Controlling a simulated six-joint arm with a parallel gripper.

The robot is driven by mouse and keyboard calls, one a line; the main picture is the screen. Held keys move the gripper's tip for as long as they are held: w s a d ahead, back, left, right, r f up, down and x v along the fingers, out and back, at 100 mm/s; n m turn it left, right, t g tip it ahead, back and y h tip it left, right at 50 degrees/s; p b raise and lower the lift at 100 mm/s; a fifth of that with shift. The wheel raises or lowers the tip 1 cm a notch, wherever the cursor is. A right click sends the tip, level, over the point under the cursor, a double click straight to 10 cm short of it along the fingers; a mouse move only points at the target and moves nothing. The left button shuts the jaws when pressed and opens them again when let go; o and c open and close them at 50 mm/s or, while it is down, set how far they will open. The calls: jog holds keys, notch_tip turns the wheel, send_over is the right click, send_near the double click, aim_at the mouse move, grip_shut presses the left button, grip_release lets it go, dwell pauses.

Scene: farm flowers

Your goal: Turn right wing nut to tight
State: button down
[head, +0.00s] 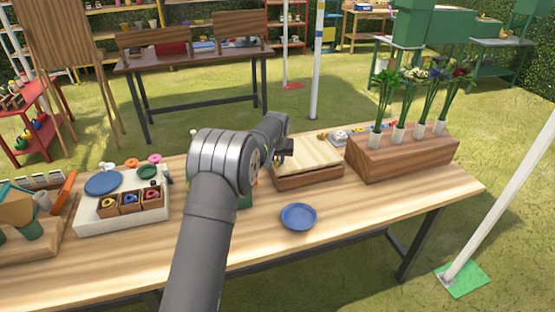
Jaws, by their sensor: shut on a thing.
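A low wooden block with a pale ribbed top, like a press (308,162), sits on the table behind the blue dish. My gripper (284,158) is at the left part of this press, close to its top. It is small and dark in this view. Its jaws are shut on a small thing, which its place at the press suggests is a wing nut. The wing nut itself is too small and hidden to make out, and I cannot tell how tight it is. My forearm and wrist cover the table to the left of the press.
A blue dish (298,216) stands in front of the press. A wooden block (405,163) holding several flower tubes stands right of it. The table's front right is clear.

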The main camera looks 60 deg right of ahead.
jog(key=shift+w+m, duration=0.1)
jog(key=shift+m, duration=0.2)
jog(key=m+g, duration=0.1)
jog(key=m, duration=0.1)
jog(key=shift+m, duration=0.4)
jog(key=m+g, duration=0.1)
jog(key=m, duration=0.2)
jog(key=shift+w+m+g, duration=0.15)
jog(key=shift+m+g, duration=0.15)
jog(key=shift+g, duration=0.1)
jog(key=m+g, duration=0.1)
jog(key=m, duration=0.4)
jog(key=shift+w+d+m+g+y, duration=0.1)
jog(key=shift+w+m+g+y, duration=0.05)
jog(key=shift+m+g+y, duration=0.2)
jog(key=shift+r+m+g, duration=0.1)
jog(key=shift+m+g, duration=0.15)
jog(key=shift+m, duration=0.3)
jog(key=shift+r, duration=0.1)
jog(key=c, duration=1.5)
grip_release()
jog(key=shift+o, duration=1.2)
